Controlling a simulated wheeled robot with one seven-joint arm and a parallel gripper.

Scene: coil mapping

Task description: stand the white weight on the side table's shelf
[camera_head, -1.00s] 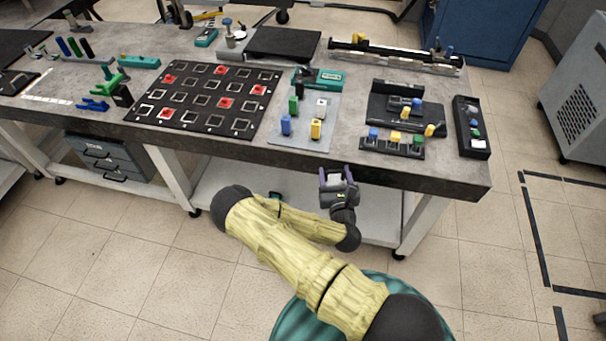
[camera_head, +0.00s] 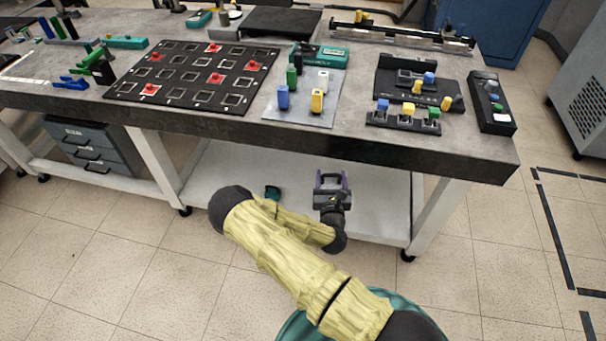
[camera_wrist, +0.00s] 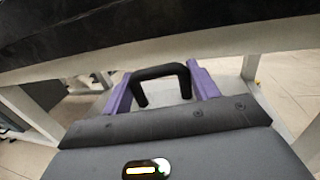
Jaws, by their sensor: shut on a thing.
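My gripper (camera_head: 331,182) is in front of the opening under the workbench top, at the height of the lower white shelf (camera_head: 215,165). In the wrist view its two purple fingers (camera_wrist: 160,90) stand either side of a black arched handle (camera_wrist: 158,72), and the gripper is shut on it. I take this handle to be part of the white weight. A pale patch shows inside the arch, but I cannot tell whether it is the weight's body or the shelf behind. The weight's lower part is hidden by my gripper.
The bench top's dark front edge (camera_head: 300,142) overhangs the shelf. White legs (camera_head: 434,215) stand at the right and left of the opening. A small teal thing (camera_head: 272,192) is left of my gripper. Grey drawers (camera_head: 92,145) stand at the left. The shelf is otherwise largely bare.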

